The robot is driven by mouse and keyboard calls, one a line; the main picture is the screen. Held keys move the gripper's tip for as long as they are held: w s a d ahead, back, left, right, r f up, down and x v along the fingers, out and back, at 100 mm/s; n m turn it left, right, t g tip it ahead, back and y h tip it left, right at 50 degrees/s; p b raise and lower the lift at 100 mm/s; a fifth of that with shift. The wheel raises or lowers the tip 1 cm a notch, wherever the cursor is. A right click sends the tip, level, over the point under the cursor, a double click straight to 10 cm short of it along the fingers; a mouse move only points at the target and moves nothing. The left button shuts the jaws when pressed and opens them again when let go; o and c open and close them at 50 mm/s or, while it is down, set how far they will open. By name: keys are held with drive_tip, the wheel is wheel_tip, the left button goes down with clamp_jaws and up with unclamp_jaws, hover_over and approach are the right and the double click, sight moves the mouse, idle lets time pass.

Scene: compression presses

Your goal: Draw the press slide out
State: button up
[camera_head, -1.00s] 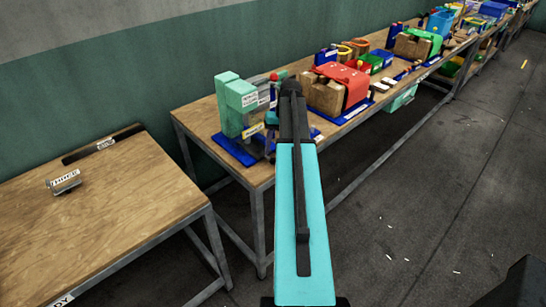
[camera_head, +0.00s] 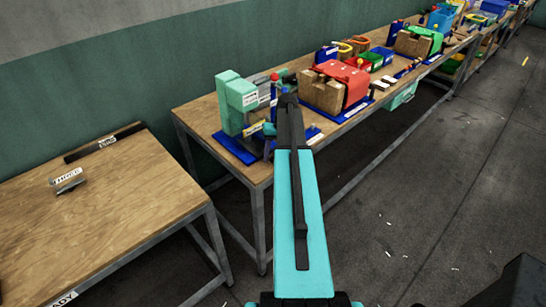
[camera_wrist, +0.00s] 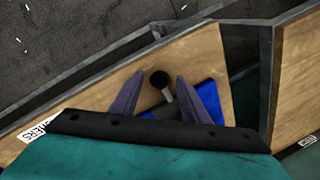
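The press is a mint-green C-shaped frame (camera_head: 229,105) on a blue base plate (camera_head: 236,149), at the near left end of the long bench. My arm covers the press's right side in the head view. In the wrist view, my gripper (camera_wrist: 158,77) is open, its two dark fingers apart. A black round knob (camera_wrist: 160,79) on a short grey rod, apparently the slide's handle, shows between the fingers, with gaps on both sides. A dark block and blue base (camera_wrist: 207,98) lie below it. Whether the fingers reach knob height is unclear.
A red-covered fixture (camera_head: 345,80) stands right of the press, with several bins and fixtures beyond. A separate wooden table (camera_head: 125,205) at left holds a small labelled grey part (camera_head: 67,180).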

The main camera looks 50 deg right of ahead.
clamp_jaws()
drive_tip(key=s+b, duration=0.1)
drive_tip(key=s, duration=0.9)
drive_tip(key=shift+s+a+b, duration=0.3)
drive_tip(key=shift+a, duration=0.05)
drive_tip(key=shift+o, duration=0.6)
unclamp_jaws()
drive_tip(key=shift+r, duration=0.1)
wheel_tip(320, 180, up, 13)
drive_tip(key=s+d+b, duration=0.1)
drive_tip(key=d+b, duration=0.1)
drive_tip(key=b, duration=0.1)
drive_tip(key=shift+s+r+b, duration=0.2)
drive_tip(key=shift+s+b, duration=0.1)
